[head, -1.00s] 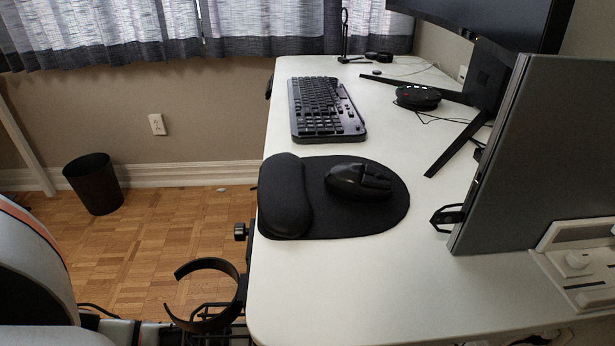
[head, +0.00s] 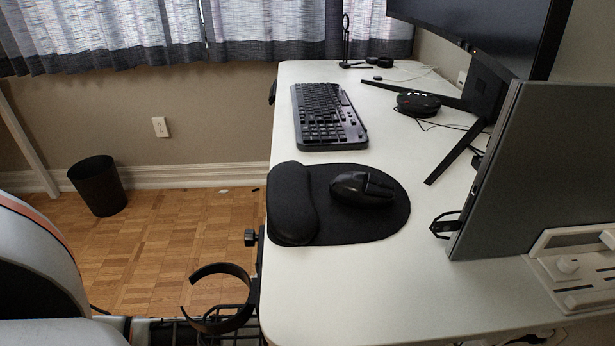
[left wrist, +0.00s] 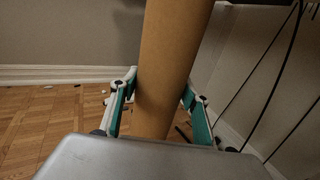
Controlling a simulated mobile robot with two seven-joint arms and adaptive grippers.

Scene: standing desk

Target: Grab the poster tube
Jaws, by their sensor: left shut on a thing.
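The poster tube (left wrist: 171,65) is a brown cardboard cylinder. In the left wrist view it stands nearly upright, leaning slightly, and runs out of the top of the picture. My left gripper (left wrist: 157,112) is shut on it, with one green-padded finger on each side of the tube. The tube's lower end is hidden behind the gripper body. Neither the tube nor my left gripper shows in the head view. My right gripper is in neither view.
The white desk (head: 330,290) holds a keyboard (head: 327,115), a mouse on a black pad (head: 385,222) and monitors. A cup-holder ring (head: 222,300) juts from its left edge. A chair (head: 35,255) and a black bin (head: 97,186) stand left. Cables (left wrist: 275,85) hang right of the tube.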

